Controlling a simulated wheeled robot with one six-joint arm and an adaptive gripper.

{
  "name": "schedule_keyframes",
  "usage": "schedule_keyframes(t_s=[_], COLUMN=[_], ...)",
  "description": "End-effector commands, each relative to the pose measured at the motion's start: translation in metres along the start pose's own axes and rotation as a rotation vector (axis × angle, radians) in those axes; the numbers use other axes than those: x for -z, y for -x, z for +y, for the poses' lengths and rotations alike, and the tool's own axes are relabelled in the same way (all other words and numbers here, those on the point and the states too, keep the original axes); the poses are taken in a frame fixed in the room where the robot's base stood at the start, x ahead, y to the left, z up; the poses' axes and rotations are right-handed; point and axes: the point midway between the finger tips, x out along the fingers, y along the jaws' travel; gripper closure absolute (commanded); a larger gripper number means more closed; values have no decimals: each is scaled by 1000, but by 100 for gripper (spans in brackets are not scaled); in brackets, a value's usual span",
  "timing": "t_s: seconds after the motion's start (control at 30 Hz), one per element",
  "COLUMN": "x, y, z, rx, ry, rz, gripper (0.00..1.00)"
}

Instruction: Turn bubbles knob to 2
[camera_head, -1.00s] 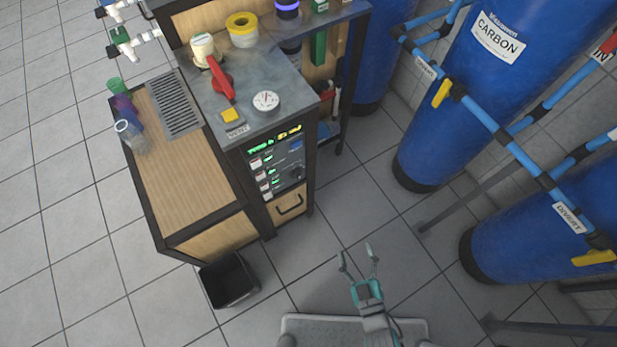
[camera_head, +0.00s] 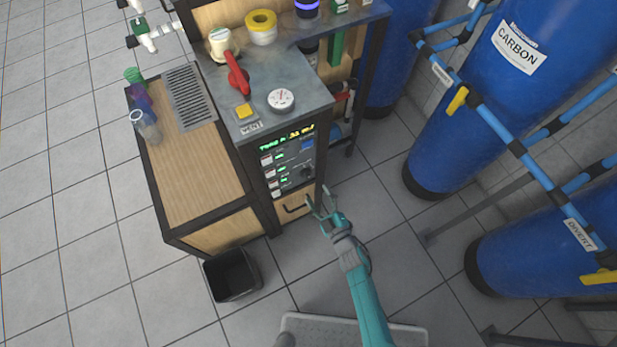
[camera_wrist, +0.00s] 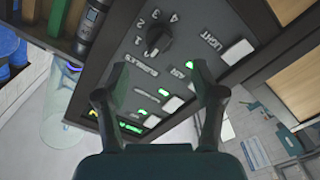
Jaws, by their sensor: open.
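The bubbles knob (camera_wrist: 158,40) is a black round knob on a dark control panel (camera_wrist: 125,60), with the numbers 1 to 4 around it and BUBBLES lettered beside it. I cannot clearly tell which number it points to. In the head view the panel (camera_head: 265,151) is on the front of the metal-topped cabinet, and the small dark knob (camera_head: 306,172) is at its right side. My gripper (camera_wrist: 159,76) is open and empty, its fingers apart in front of the panel. In the head view my gripper (camera_head: 320,199) is just below and right of the knob, not around it.
Lit green displays and white switches (camera_wrist: 172,104) sit beside the knob. A drawer handle (camera_head: 296,208) is below the panel. A black bin (camera_head: 231,276) stands on the floor at left. Blue tanks (camera_head: 470,110) and pipes stand at right, with open floor between.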

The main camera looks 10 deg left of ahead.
Motion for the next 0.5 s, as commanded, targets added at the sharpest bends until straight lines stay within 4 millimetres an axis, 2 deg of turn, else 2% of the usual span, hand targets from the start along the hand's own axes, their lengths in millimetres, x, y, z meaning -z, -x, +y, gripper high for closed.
schedule_keyframes(t_s=[0.03,0.2,0.5], x=[1,1,0], y=[-11,-41,-70], z=[0,0,0], rx=[0,0,0], ry=[-1,0,-1], rz=[4,2,0], gripper=[31,31,31])
